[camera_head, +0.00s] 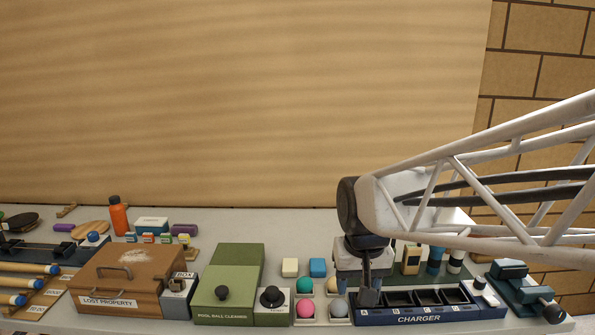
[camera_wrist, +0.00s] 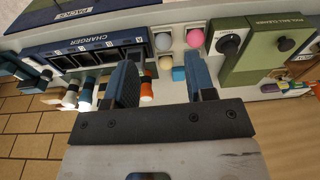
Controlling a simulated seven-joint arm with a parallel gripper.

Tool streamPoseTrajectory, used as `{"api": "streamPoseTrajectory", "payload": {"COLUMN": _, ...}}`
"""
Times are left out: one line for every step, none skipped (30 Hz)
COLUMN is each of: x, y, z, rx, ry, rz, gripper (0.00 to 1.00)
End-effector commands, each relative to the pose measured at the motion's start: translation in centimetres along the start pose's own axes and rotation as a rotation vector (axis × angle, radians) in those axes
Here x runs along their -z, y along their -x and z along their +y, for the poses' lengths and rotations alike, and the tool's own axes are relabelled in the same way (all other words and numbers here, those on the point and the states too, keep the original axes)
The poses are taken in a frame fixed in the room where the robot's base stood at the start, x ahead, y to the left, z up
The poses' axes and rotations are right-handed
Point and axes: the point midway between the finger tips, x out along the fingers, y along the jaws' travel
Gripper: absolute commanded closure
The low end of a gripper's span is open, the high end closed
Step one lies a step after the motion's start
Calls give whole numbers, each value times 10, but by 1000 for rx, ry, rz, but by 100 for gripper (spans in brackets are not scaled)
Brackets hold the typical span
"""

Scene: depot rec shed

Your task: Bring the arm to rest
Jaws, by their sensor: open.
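My gripper (camera_head: 368,285) hangs from the white lattice arm at the right of the head view, fingers down, over the left end of the dark blue charger (camera_head: 419,320). In the wrist view the two blue fingers of my gripper (camera_wrist: 162,72) stand wide apart. An orange and white cylinder (camera_wrist: 147,92) shows between them, nearer the left finger, with no contact on both sides. The charger (camera_wrist: 100,43) lies beyond the fingers at the left, with several dark slots. Whether the fingers touch the charger cannot be told.
A green ball cleaner (camera_head: 240,255), a brown lost property box (camera_head: 120,272) and an orange bottle (camera_head: 118,215) stand farther left. A dark green device (camera_head: 510,270) is at the right. Space above the bench is open.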

Motion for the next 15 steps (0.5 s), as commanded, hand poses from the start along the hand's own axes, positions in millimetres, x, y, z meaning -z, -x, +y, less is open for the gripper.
{"api": "streamPoseTrajectory", "payload": {"x": -15, "y": 6, "z": 9, "rx": -3, "ry": -10, "rz": 12, "gripper": 50}}
{"api": "streamPoseTrajectory", "payload": {"x": -23, "y": 8, "z": 13, "rx": -4, "ry": -14, "rz": 17, "gripper": 50}}
{"api": "streamPoseTrajectory", "payload": {"x": -34, "y": 10, "z": 19, "rx": -6, "ry": -21, "rz": 24, "gripper": 50}}
{"api": "streamPoseTrajectory", "payload": {"x": -42, "y": 12, "z": 23, "rx": -8, "ry": -25, "rz": 30, "gripper": 50}}
{"api": "streamPoseTrajectory", "payload": {"x": -50, "y": 14, "z": 27, "rx": -10, "ry": -29, "rz": 35, "gripper": 50}}
{"api": "streamPoseTrajectory", "payload": {"x": -62, "y": 15, "z": 32, "rx": -12, "ry": -35, "rz": 42, "gripper": 50}}
{"api": "streamPoseTrajectory", "payload": {"x": -70, "y": 17, "z": 36, "rx": -14, "ry": -39, "rz": 47, "gripper": 50}}
{"api": "streamPoseTrajectory", "payload": {"x": -78, "y": 18, "z": 39, "rx": -16, "ry": -42, "rz": 52, "gripper": 50}}
{"api": "streamPoseTrajectory", "payload": {"x": -89, "y": 18, "z": 44, "rx": -19, "ry": -48, "rz": 59, "gripper": 50}}
{"api": "streamPoseTrajectory", "payload": {"x": -96, "y": 19, "z": 47, "rx": -21, "ry": -53, "rz": 64, "gripper": 50}}
{"api": "streamPoseTrajectory", "payload": {"x": -104, "y": 20, "z": 49, "rx": -22, "ry": -56, "rz": 69, "gripper": 50}}
{"api": "streamPoseTrajectory", "payload": {"x": -113, "y": 19, "z": 52, "rx": -25, "ry": -61, "rz": 73, "gripper": 50}}
{"api": "streamPoseTrajectory", "payload": {"x": -119, "y": 20, "z": 54, "rx": -27, "ry": -64, "rz": 78, "gripper": 50}}
{"api": "streamPoseTrajectory", "payload": {"x": -125, "y": 19, "z": 56, "rx": -28, "ry": -67, "rz": 81, "gripper": 50}}
{"api": "streamPoseTrajectory", "payload": {"x": -132, "y": 19, "z": 58, "rx": -30, "ry": -70, "rz": 85, "gripper": 50}}
